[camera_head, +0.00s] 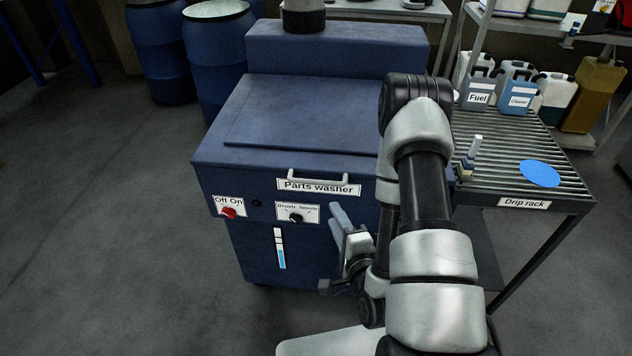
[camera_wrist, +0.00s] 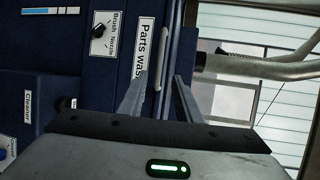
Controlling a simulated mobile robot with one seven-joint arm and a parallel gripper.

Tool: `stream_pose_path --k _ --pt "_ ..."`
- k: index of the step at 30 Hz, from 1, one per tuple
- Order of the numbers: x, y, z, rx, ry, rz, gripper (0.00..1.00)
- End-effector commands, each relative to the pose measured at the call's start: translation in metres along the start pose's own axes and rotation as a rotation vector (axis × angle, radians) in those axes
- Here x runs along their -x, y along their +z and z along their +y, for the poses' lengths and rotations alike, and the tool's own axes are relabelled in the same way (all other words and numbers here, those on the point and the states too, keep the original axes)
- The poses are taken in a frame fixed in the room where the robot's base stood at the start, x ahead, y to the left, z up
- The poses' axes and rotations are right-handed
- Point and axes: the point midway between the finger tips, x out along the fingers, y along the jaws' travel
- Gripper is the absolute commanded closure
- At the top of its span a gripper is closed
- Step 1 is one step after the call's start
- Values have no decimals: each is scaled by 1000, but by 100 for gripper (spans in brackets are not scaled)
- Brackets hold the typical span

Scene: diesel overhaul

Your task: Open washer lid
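The blue parts washer (camera_head: 225,185) stands in the middle of the head view. Its flat lid (camera_head: 300,112) lies shut on top. A pale bar handle (camera_head: 318,179) sits at the lid's front edge, just above the "Parts washer" label. The handle (camera_wrist: 166,60) also shows in the wrist view, beside that label. My gripper (camera_head: 340,212) is in front of the washer's front face, lower and right of the handle. In the wrist view my gripper (camera_wrist: 161,77) has its two fingers apart, with nothing held between them. The handle appears ahead, between the fingertips' directions; I see no clear contact.
A red off/on knob (camera_head: 229,213) and a black brush/nozzle knob (camera_head: 296,217) are on the washer's front. The slatted drip rack (camera_head: 570,187) stands at right, with a blue disc (camera_head: 539,173) on it. Blue drums (camera_head: 215,60) stand behind left. The left floor is clear.

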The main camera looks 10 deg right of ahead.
Motion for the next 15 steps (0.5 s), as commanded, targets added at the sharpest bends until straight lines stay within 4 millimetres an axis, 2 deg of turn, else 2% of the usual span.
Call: stream_pose_path --k 6,14,15 --pt "-29 0 5 4 -9 -4 69" --pt "-58 0 6 5 -9 -3 69" --pt "-68 0 6 7 -10 -4 69"
